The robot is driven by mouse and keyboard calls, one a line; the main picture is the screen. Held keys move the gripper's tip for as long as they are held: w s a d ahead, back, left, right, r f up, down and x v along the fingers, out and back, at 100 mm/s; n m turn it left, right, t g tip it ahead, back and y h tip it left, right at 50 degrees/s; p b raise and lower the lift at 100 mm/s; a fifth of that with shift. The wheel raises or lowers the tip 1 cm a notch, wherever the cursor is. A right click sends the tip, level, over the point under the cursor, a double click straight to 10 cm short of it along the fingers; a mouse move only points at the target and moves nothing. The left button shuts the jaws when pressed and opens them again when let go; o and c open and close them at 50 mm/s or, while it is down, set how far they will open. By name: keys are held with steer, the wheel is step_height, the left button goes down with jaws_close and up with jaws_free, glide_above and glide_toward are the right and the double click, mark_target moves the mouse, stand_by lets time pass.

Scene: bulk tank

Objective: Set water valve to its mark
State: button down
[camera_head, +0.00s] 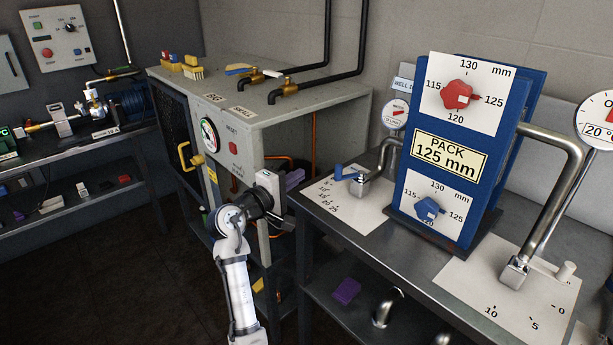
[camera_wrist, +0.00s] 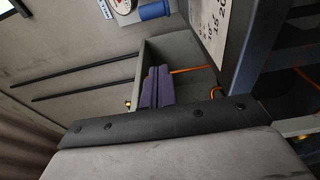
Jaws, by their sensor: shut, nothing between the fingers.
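A lever valve with a blue handle (camera_head: 345,172) stands on a white scale plate (camera_head: 345,205) at the left end of the right-hand bench, in the head view. I take it for the water valve. Its handle points left; the plate's numbers run from 5 to 25, and the exact reading is too small to tell. My gripper (camera_head: 296,177) is left of the plate, apart from the valve, with its purple fingers shut and empty. The fingers (camera_wrist: 158,87) also show in the wrist view, with part of a numbered white plate (camera_wrist: 208,30) at the upper right.
A blue plate pack (camera_head: 410,175) with red and blue dials stands right of the valve. A second valve scale (camera_head: 470,285) is farther right. A grey cabinet (camera_head: 310,105) stands behind my gripper. The bench edge (camera_head: 345,238) is close to my gripper's right.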

steer(key=p+x, duration=0.1)
steer(key=x, duration=0.7)
steer(key=shift+w+d+r+p, duration=0.1)
steer(key=shift+d+r+p, duration=0.05)
steer(key=shift+p, duration=0.25)
steer(key=shift+d, duration=0.3)
steer(key=shift+s+d+p, duration=0.35)
steer(key=shift+s+p, duration=0.05)
steer(key=shift+s, duration=0.4)
steer(key=shift+s+d+p, duration=0.35)
steer(key=shift+s, duration=0.45)
